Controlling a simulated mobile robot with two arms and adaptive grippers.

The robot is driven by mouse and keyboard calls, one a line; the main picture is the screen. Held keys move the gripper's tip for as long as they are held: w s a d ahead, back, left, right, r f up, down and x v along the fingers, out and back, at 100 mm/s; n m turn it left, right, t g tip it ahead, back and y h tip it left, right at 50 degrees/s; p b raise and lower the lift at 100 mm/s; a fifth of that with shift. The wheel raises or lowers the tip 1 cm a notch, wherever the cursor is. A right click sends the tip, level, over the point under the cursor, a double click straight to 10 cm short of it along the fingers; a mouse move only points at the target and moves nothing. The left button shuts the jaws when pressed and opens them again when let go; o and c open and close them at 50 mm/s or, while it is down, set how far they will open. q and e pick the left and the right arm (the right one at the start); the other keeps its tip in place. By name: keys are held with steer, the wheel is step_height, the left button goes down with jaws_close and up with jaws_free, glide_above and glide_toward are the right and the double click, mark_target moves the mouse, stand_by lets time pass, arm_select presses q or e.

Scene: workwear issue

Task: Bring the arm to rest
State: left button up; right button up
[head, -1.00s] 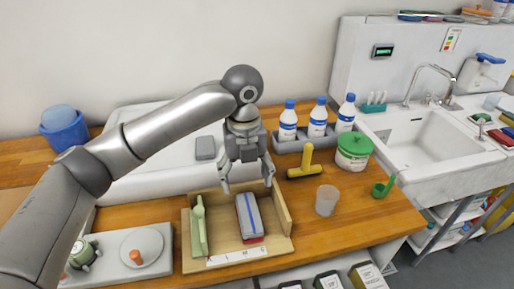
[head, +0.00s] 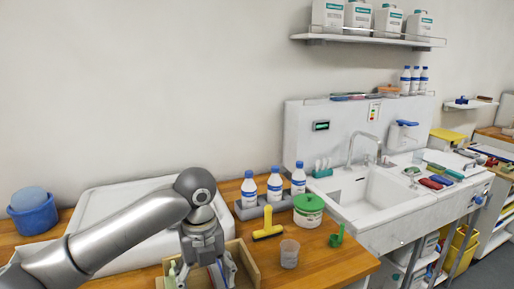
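My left arm reaches in from the lower left over the wooden counter. Its gripper (head: 207,270) points down over the wooden tray (head: 247,262) at the bottom edge of the head view. The fingers are partly cut off by the frame edge and the tray's contents are mostly hidden, so I cannot tell if the gripper is open or shut. A bit of a light green object (head: 172,273) shows in the tray, left of the gripper. My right gripper is not in view.
A yellow squeegee-like tool (head: 268,228), a clear cup (head: 289,254), a green-lidded tub (head: 308,212) and white bottles (head: 274,187) in a grey rack stand right of the arm. A blue bucket (head: 32,216) is far left. The sink (head: 375,197) is right.

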arm_select(q)
steer(key=s+d+f+n+t+h, duration=0.1)
steer(key=s+d+f+n+h, duration=0.1)
steer(key=s+d+f+n, duration=0.35)
steer(key=s+d+f+n+t+h, duration=0.1)
steer(key=s+d+f+n+h, duration=0.1)
steer(key=s+f+n, duration=0.6)
steer(key=s+a+f+n+t+y, duration=0.1)
steer(key=s+a+f+n+y, duration=0.1)
steer(key=s+a+f+n, duration=0.45)
steer(key=s+a+f+n+t+y, duration=0.1)
steer(key=s+a+f+n+y, duration=0.15)
steer(key=s+a+n, duration=0.65)
step_height(320, 180, down, 26)
steer(key=w+a+g, duration=0.1)
steer(key=a+g, duration=0.1)
steer(key=s+a+f+g, duration=0.1)
steer(key=s+a+f, duration=0.1)
steer(key=s+f, duration=1.4)
steer(key=shift+s+a+f, duration=0.3)
steer(key=shift+s+a, duration=0.1)
steer(key=shift+s, duration=0.05)
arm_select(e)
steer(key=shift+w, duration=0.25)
